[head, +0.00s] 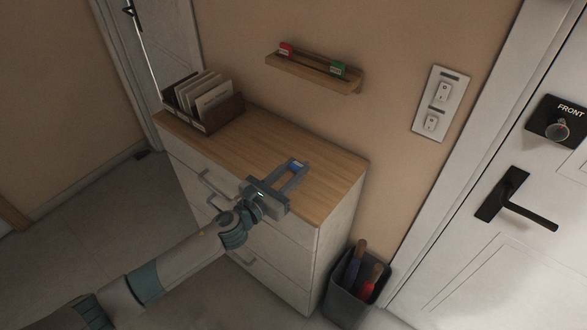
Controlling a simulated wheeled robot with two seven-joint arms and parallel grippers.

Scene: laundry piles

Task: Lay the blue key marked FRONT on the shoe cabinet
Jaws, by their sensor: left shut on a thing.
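The shoe cabinet (235,139) is white with several drawers and a wooden top, against the wall. My left gripper (295,166) is over the right half of its top. It is shut on a small blue thing, the blue key (296,164), which shows between the fingertips. Its marking is too small to read. I cannot tell whether the key touches the cabinet top or is just above it. My right gripper is not in view.
A wooden rack (313,72) on the wall holds a red tag and a green tag. A file box (207,124) stands on the cabinet's left end. A dark bin (347,302) stands right of the cabinet. A white door marked FRONT (480,245) is at right. The cabinet top's middle is clear.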

